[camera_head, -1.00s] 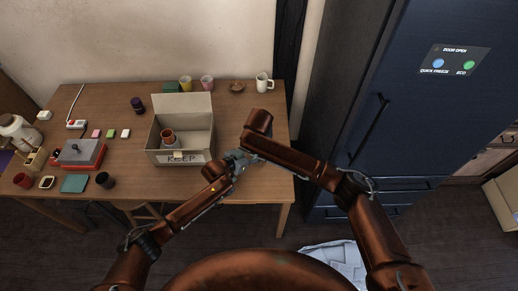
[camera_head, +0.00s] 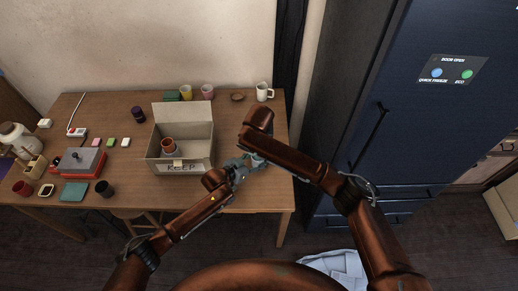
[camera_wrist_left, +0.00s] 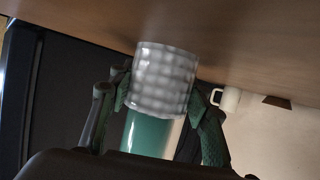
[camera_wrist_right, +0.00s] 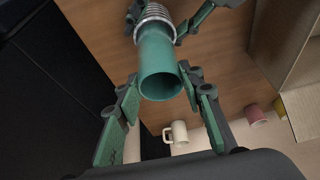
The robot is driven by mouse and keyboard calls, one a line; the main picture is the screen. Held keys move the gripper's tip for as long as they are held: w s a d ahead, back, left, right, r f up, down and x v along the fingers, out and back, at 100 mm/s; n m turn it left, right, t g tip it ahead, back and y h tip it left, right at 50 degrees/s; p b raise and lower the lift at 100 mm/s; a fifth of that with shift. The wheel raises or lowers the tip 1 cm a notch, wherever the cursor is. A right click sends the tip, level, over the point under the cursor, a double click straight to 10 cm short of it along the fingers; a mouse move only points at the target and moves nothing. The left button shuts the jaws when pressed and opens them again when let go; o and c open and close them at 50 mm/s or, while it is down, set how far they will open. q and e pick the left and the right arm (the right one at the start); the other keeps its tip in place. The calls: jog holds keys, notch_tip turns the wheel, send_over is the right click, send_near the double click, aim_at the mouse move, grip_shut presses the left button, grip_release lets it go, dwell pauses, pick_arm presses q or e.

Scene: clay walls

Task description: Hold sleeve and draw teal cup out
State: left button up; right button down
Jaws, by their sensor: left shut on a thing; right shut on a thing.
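The grey, ribbed sleeve (camera_wrist_left: 166,80) sits between the fingers of my left gripper (camera_wrist_left: 160,108) in the left wrist view. The teal cup (camera_wrist_right: 158,65) shows in the right wrist view with its open mouth towards the camera. The sleeve (camera_wrist_right: 154,14) is around the cup's far end, and a long part of the cup stands out of it. My right gripper (camera_wrist_right: 158,92) has its fingers on either side of the cup near its mouth. In the head view both grippers (camera_head: 240,168) meet above the table's front right; the cup and sleeve are small and partly hidden there.
The open box marked KEEP (camera_head: 181,167), with a reddish cup (camera_head: 168,145) inside, stands just left of the grippers. A white mug (camera_head: 264,92) and a brown bowl (camera_head: 238,97) are at the back right. The dark fridge (camera_head: 430,130) is right of the table.

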jog(key=shift+r, duration=2.2)
pick_arm(q)
jog(key=o, duration=1.2)
jog(key=v, duration=1.2)
